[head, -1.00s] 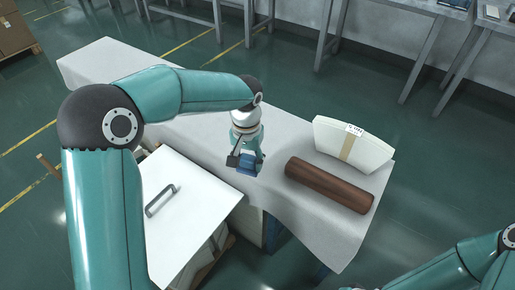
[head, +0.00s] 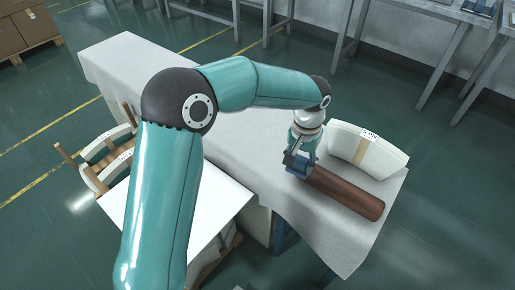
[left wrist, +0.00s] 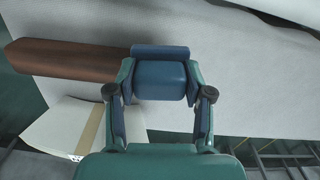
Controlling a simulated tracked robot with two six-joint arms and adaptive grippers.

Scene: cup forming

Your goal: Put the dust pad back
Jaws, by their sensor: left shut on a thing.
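The dust pad, a small blue block (head: 297,168), is in my left gripper (head: 301,160) above the cloth-covered table (head: 180,98), by the left end of the brown roll (head: 346,193). In the left wrist view the blue pad (left wrist: 161,78) sits between the two fingers of my left gripper (left wrist: 160,92), which are shut on it. There the brown roll (left wrist: 65,60) ends just left of the pad. I cannot tell whether the pad touches the roll or cloth. My right gripper is out of view.
A white stack with a tan band (head: 366,152) stands behind the roll. A white board (head: 216,188) lies low in front of the table. A wooden rack with curved white pieces (head: 100,165) stands at left. The table's left part is clear.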

